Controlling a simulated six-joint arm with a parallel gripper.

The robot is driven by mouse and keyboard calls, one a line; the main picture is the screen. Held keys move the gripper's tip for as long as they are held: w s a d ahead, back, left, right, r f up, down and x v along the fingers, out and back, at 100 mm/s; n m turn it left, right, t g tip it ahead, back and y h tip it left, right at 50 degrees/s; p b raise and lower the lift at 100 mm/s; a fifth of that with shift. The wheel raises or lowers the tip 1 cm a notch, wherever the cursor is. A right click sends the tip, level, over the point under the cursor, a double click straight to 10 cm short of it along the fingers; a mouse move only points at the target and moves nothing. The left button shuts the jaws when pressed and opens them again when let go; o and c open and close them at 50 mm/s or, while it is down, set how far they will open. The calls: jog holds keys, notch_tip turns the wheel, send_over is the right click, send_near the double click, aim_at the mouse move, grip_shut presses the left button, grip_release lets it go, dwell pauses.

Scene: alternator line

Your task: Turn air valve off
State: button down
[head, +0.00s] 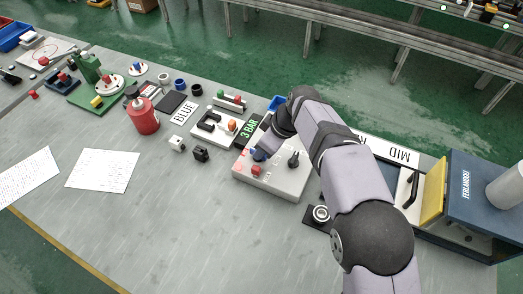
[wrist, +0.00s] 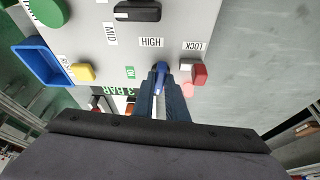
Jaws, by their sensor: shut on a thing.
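The air valve's blue handle (wrist: 161,70) stands on the light grey control box (head: 290,180), between a green ON label and a red block in the wrist view. My gripper (wrist: 160,92) has its dark blue fingers shut on the handle, which points roughly along the fingers in that view. In the head view my gripper (head: 260,154) is at the upper left part of the box, partly covered by my arm, and the handle is hard to tell apart from the fingers. The valve's inner position is hidden by the fingers.
On the box are a black rotary knob (head: 294,159), a red button (head: 256,170), and a yellow block (wrist: 85,72). A red block (wrist: 199,74) sits close beside the handle. A blue bin (wrist: 42,62) adjoins the box.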

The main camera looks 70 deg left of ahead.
jog(key=shift+w+n, duration=0.1)
jog(key=shift+n, duration=0.5)
jog(key=shift+h, duration=0.3)
jog(key=c, duration=1.8)
grip_release()
jog(key=shift+o, duration=0.2)
jog(key=shift+g, duration=0.3)
jog(key=shift+r, duration=0.1)
jog(key=b+v, duration=0.2)
jog(key=v, duration=0.5)
jog(key=shift+d+r, duration=0.1)
